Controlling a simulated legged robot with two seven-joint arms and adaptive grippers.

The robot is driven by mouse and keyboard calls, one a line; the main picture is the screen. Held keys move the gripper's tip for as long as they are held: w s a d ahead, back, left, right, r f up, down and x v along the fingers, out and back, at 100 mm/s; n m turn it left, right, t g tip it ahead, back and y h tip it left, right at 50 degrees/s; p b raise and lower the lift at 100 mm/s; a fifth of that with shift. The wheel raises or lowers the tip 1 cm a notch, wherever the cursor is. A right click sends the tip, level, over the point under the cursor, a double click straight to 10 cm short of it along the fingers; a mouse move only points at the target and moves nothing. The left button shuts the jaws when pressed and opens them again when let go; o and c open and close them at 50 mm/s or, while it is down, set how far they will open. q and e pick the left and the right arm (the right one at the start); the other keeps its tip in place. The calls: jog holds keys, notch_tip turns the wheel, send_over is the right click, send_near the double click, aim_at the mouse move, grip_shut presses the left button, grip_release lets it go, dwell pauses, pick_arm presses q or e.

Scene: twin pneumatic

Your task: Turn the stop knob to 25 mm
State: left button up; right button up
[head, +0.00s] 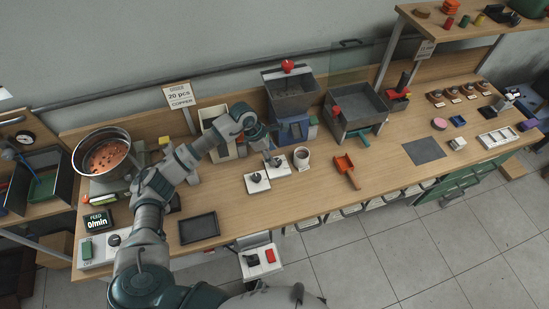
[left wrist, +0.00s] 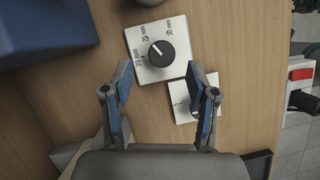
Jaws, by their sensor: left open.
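The stop knob (left wrist: 161,54) is a round black dial on a white plate (left wrist: 143,71) marked 20 mm, 25 mm and 30 mm in the left wrist view. Its pale pointer line aims toward the upper left, roughly at the 25 mm mark; the exact setting is hard to read. In the head view the plate (head: 283,170) lies on the bench beside the mug, partly behind my gripper. My left gripper (left wrist: 162,92) is open and empty, its blue-padded fingers apart, short of the knob. It also shows in the head view (head: 268,153). My right gripper is not in view.
A second white plate (head: 257,183) with a dark knob lies in front; one finger partly covers it in the wrist view. A mug (head: 302,158) and a blue-based hopper (head: 291,96) stand close by.

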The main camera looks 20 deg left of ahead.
pick_arm(q)
jog(key=v, duration=0.8)
jog(key=shift+a, duration=0.3)
jog(key=shift+d, duration=0.1)
